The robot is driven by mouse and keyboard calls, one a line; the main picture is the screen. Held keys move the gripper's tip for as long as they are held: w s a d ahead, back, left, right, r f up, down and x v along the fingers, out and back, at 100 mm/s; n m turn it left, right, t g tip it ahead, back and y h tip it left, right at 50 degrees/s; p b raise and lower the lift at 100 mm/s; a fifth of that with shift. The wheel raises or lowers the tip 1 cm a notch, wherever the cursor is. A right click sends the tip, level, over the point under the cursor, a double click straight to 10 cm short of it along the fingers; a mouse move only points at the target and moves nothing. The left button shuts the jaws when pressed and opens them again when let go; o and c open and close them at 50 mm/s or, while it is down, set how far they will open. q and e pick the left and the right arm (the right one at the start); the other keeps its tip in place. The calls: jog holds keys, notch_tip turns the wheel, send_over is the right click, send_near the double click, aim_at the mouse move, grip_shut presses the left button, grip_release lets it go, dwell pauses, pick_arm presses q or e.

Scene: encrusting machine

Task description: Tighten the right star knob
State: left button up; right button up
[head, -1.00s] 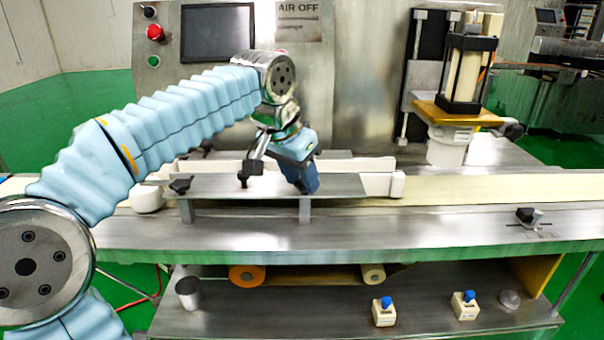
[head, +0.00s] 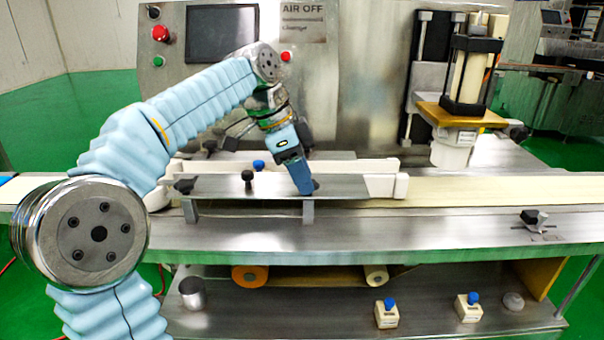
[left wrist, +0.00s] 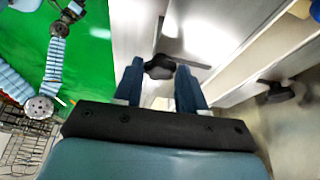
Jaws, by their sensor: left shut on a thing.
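The right star knob, dark and lobed, shows in the left wrist view (left wrist: 160,67) between my fingertips. In the head view it (head: 315,184) is mostly hidden by my left gripper (head: 305,191). My left gripper is shut on this knob, reaching down at a tilt to the front right of the metal guide plate (head: 280,183). Its blue fingers also show in the left wrist view (left wrist: 160,75). The left star knob (head: 183,186) sits at the plate's left end. A blue ribbed arm, apparently my right one, shows at the left of the wrist view; its gripper is too small to read.
A white guide bar (head: 384,186) lies behind and right of the plate. The cream conveyor belt (head: 470,190) runs clear to the right. A control panel screen (head: 222,33) stands behind.

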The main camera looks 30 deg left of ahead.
pick_arm(q)
jog(key=shift+a+m, duration=0.1)
jog(key=shift+m, duration=0.3)
jog(key=o, duration=1.1)
jog(key=shift+c, duration=0.2)
